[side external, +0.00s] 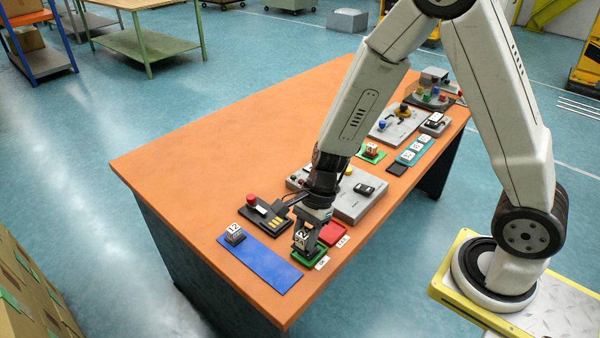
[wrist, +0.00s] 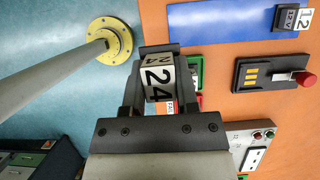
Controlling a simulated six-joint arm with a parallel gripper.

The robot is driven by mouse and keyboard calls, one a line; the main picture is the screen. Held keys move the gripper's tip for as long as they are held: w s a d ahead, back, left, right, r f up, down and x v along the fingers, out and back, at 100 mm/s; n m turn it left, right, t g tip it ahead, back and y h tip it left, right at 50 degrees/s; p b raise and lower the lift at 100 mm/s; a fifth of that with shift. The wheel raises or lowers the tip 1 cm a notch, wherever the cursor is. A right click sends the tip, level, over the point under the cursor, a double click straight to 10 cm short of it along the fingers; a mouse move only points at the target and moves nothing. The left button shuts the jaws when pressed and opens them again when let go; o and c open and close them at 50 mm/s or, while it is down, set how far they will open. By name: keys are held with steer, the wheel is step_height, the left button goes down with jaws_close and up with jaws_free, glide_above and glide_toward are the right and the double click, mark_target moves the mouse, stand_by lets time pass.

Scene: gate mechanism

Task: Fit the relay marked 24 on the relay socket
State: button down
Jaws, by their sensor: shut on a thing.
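The relay marked 24 (wrist: 158,82) is a white-faced block with dark numerals, clamped between the two dark fingers of my gripper (wrist: 160,90) in the wrist view. In the side view my gripper (side external: 302,238) points down with the relay over the small green tray (side external: 319,260) near the table's front edge. I cannot tell whether the relay touches the tray. A black plate with yellow contacts and a red knob (side external: 258,214) lies just left of my gripper; it also shows in the wrist view (wrist: 265,73). I cannot tell surely which fixture is the relay socket.
A relay marked 12 (side external: 234,234) stands on the left end of a blue mat (side external: 262,266). A red tray (side external: 333,232) is beside the green one. A grey panel (side external: 350,203) with controls stands behind my gripper. The table's left half (side external: 200,160) is clear.

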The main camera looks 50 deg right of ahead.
steer(key=shift+w+d+f, duration=0.1)
steer(key=shift+w, duration=0.5)
steer(key=w+d+f, duration=0.2)
steer(key=w+d, duration=0.1)
steer(key=w, duration=0.6)
glide_above(272, 225)
step_height(272, 225, down, 2)
steer(key=shift+d+f, duration=0.2)
steer(key=shift+d, duration=0.6)
steer(key=shift+f, duration=0.15)
steer(key=shift+f, duration=3.3)
steer(key=shift+f, duration=0.2)
